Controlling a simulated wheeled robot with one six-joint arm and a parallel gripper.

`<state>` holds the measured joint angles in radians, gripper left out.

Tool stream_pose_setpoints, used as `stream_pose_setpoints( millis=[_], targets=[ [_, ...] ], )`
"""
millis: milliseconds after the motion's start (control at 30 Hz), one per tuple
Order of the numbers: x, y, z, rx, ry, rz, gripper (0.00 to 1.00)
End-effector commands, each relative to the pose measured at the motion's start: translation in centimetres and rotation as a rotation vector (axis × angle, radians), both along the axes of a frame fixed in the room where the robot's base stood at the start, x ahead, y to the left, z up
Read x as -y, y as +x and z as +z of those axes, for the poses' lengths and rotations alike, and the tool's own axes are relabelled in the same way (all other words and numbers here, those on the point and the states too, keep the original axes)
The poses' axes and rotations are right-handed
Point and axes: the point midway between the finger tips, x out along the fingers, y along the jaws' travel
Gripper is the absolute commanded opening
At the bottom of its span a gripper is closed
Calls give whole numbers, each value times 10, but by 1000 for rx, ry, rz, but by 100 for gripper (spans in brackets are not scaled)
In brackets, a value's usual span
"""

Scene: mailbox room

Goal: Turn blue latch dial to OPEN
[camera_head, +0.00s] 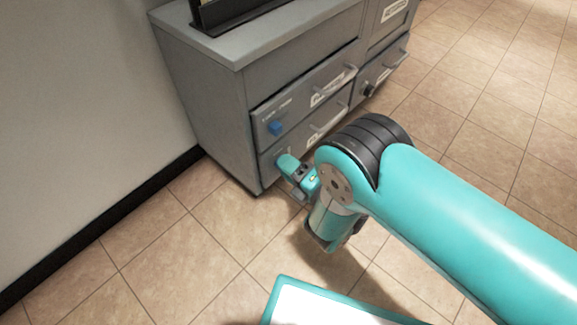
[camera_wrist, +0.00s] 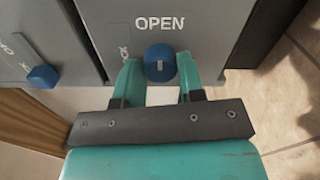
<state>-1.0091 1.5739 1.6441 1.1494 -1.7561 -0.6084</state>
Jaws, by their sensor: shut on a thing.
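A round blue latch dial (camera_wrist: 160,56) sits on a grey drawer front, below the white word OPEN (camera_wrist: 160,23) in the wrist view. A pale mark on its face runs roughly upright in that view. Smaller lettering, partly hidden, is left of the dial. My gripper (camera_wrist: 160,75) has its two teal fingers on either side of this dial and is shut on it. In the head view my gripper (camera_head: 285,163) is at the lower drawer front; the dial there is hidden by it.
Another blue dial (camera_head: 275,127) is on the drawer above; it also shows at left in the wrist view (camera_wrist: 43,77). The grey cabinet (camera_head: 205,100) has several drawers with protruding bar handles (camera_head: 350,75). Tiled floor (camera_head: 190,265) is open before it; a wall stands at left.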

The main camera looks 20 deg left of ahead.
Motion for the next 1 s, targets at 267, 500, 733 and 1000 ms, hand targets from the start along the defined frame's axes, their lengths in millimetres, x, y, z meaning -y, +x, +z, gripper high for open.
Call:
stream_pose_setpoints(
  millis=[267, 500, 733, 1000],
  targets=[
    [0, 1, 1, 0, 3, -4, 49],
    [0, 1, 0, 0, 0, -2, 61],
    [0, 0, 0, 0, 0, -1, 61],
    [17, -6, 6, -5, -5, 1, 61]
  ],
)
